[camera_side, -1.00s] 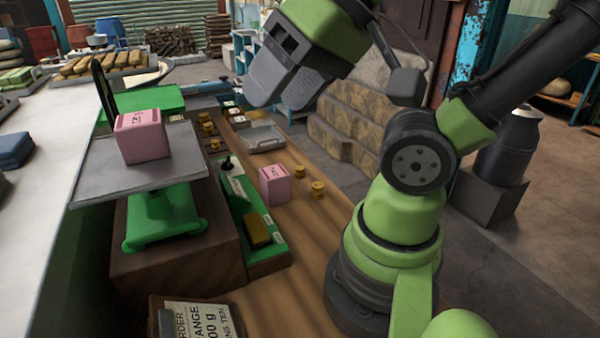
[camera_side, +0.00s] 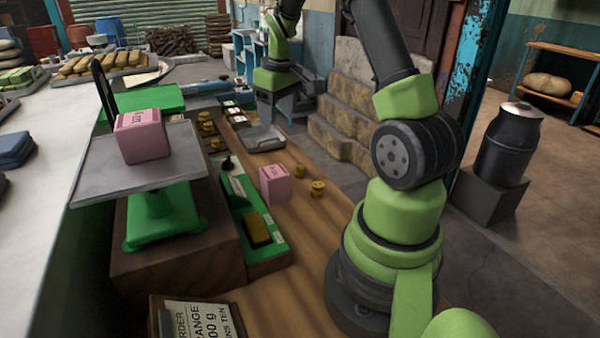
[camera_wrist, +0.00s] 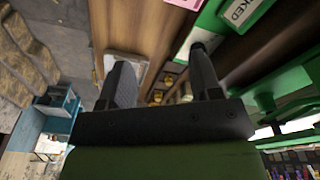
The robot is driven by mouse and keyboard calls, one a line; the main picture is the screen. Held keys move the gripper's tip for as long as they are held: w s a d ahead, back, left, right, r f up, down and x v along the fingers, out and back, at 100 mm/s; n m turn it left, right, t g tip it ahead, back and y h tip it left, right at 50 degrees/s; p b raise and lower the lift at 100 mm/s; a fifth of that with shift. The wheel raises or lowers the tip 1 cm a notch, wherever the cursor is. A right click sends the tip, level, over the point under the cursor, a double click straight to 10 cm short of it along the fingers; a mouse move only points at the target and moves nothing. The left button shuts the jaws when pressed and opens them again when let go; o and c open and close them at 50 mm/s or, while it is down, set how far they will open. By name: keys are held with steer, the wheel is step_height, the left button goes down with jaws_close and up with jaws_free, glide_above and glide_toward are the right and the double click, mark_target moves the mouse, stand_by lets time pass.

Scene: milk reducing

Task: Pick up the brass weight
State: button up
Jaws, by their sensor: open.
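Two brass weights (camera_side: 318,189) (camera_side: 299,171) stand on the wooden table beside a pink block. More small brass weights (camera_side: 207,128) stand in a group farther back, by small label cards. Brass weights (camera_wrist: 168,80) also show in the wrist view, between my fingers and beyond them.
A green scale (camera_side: 165,215) carries a pink block (camera_side: 140,136) on its metal pan (camera_side: 100,178). Another pink block (camera_side: 274,185) stands by a green panel (camera_side: 262,222) with a dark yellow block. A shallow metal tray (camera_side: 262,139) lies near my gripper. Bare wood lies at the front right.

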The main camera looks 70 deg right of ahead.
steer(key=s+d+f+g, duration=0.1)
steer(key=s+d+f, duration=0.2)
steer(key=d+f, duration=0.3)
glide_above(300, 167)
steer(key=shift+y, duration=0.3)
step_height(300, 167, down, 6)
steer(key=shift+a+r, duration=0.1)
steer(key=shift+r, duration=0.1)
step_height(300, 167, down, 6)
steer(key=shift+r, duration=0.1)
steer(key=c, duration=1)
steer(key=shift+c, duration=0.2)
step_height(300, 167, up, 10)
